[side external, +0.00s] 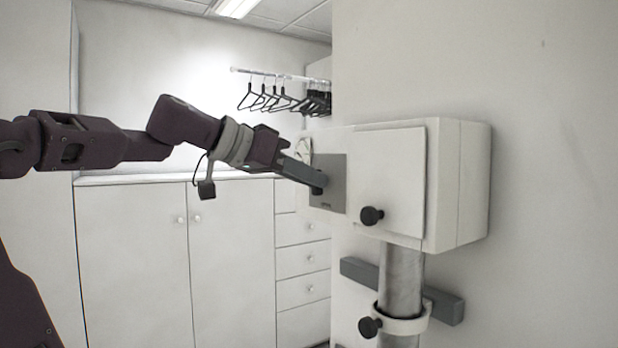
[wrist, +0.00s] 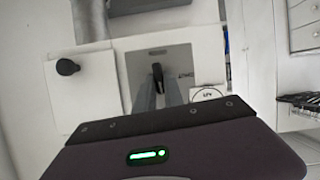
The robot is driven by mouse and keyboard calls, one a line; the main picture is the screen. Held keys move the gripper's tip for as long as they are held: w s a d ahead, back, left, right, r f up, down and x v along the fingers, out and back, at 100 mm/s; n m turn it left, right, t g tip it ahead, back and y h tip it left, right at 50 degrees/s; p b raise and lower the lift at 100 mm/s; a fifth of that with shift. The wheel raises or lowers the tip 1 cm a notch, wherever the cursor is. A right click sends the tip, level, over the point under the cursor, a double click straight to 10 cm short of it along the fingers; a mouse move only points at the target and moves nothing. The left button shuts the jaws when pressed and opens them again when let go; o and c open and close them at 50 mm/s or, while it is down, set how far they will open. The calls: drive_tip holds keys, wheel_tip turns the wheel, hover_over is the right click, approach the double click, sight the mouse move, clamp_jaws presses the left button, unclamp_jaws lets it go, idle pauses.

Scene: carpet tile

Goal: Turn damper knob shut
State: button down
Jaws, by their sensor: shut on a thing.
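A black lever-like knob (wrist: 157,72) stands on a grey plate (wrist: 178,58) on the face of a white box (side external: 465,185). My gripper (side external: 318,183) reaches the plate from the left in the side view. In the wrist view, the two grey fingers of my gripper (wrist: 158,90) close around the knob, one on each side. In the side view the fingers mostly hide the knob, and only a dark bit shows at their tips. The grey plate (side external: 337,190) is partly covered there. Small print beside the knob is too blurred to read.
A second, round black knob (side external: 371,215) sits on the box's front panel. Below, a metal pipe (side external: 402,282) carries a clamp with another black knob (side external: 369,327). Hangers (side external: 270,98) and cabinets (side external: 135,250) stand behind.

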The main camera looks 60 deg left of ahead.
drive_tip(key=shift+a+f+n+t+h, duration=0.2)
drive_tip(key=shift+n+t+h, duration=0.3)
drive_tip(key=shift+n+h, duration=1.15)
drive_tip(key=shift+a+f+n+t+h, duration=0.15)
drive_tip(key=shift+n+t+h, duration=0.4)
drive_tip(key=shift+n, duration=2.05)
drive_tip(key=shift+a+f+n+t+h, duration=0.2)
drive_tip(key=shift+n+t+h, duration=0.25)
drive_tip(key=shift+n+h, duration=1.2)
drive_tip(key=shift+n+y, duration=0.6)
drive_tip(key=shift+y, duration=0.05)
drive_tip(key=c, duration=1.4)
unclamp_jaws()
drive_tip(key=shift+c, duration=0.2)
drive_tip(key=v, duration=0.7)
